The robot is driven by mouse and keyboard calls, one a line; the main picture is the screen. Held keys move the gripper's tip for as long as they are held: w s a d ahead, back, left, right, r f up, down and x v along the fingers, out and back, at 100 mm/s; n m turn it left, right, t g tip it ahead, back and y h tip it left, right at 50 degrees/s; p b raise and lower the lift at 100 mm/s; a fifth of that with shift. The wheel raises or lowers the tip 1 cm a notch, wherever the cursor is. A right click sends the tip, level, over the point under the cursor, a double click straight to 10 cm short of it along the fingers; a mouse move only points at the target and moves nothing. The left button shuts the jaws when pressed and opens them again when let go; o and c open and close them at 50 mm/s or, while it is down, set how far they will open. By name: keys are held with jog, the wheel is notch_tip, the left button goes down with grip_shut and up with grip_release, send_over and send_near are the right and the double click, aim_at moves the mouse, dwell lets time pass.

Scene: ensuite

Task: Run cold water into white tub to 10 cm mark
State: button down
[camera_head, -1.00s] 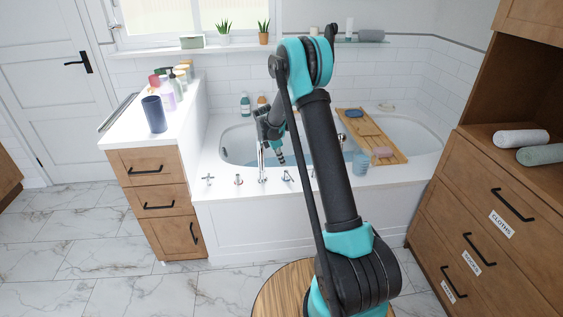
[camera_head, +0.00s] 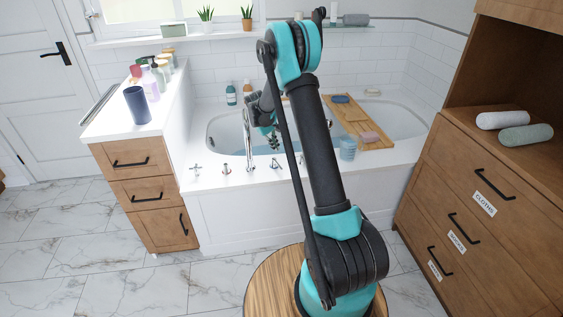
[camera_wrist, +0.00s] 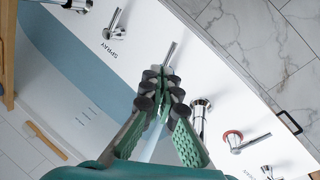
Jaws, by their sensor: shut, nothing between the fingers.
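The white tub (camera_head: 232,216) stands against the tiled wall, with bluish water in it, also seen in the wrist view (camera_wrist: 82,62). Small marks (camera_wrist: 86,110) show on its inner wall, too small to read. My gripper (camera_head: 274,143) is over the tub's near rim. In the wrist view its fingertips (camera_wrist: 163,80) are together and empty, close to a chrome lever (camera_wrist: 171,52); contact is unclear. The chrome spout (camera_head: 249,140) rises left of my gripper. A red-ringed tap (camera_wrist: 233,139) and a cross-handled tap (camera_head: 196,169) stand further along the rim.
A lever labelled SPRAY (camera_wrist: 115,20) is on the rim. A counter with bottles and a dark blue cup (camera_head: 137,105) is left; a wooden drawer unit (camera_head: 480,215) is right.

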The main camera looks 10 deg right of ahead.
jog(key=d+f+m, duration=0.2)
jog(key=f+m, duration=0.1)
jog(key=m, duration=0.3)
jog(key=w+d+f+m, duration=0.1)
jog(key=d+f+m, duration=0.1)
jog(key=m, duration=0.5)
jog(key=w+d+f+m, duration=0.1)
jog(key=d+f+m, duration=0.2)
jog(key=m, duration=0.3)
jog(key=shift+f+m, duration=0.3)
jog(key=shift+f, duration=0.25)
jog(key=shift+s+a+f, duration=0.1)
jog(key=shift+s+a, duration=0.05)
jog(key=shift+a, duration=0.45)
jog(key=shift+s+a+f, duration=0.1)
jog(key=shift+s+a, duration=0.05)
jog(key=shift+a, duration=0.4)
jog(key=shift+s+a+f, duration=0.2)
jog(key=shift+s+a, duration=0.05)
jog(key=shift+a, duration=0.45)
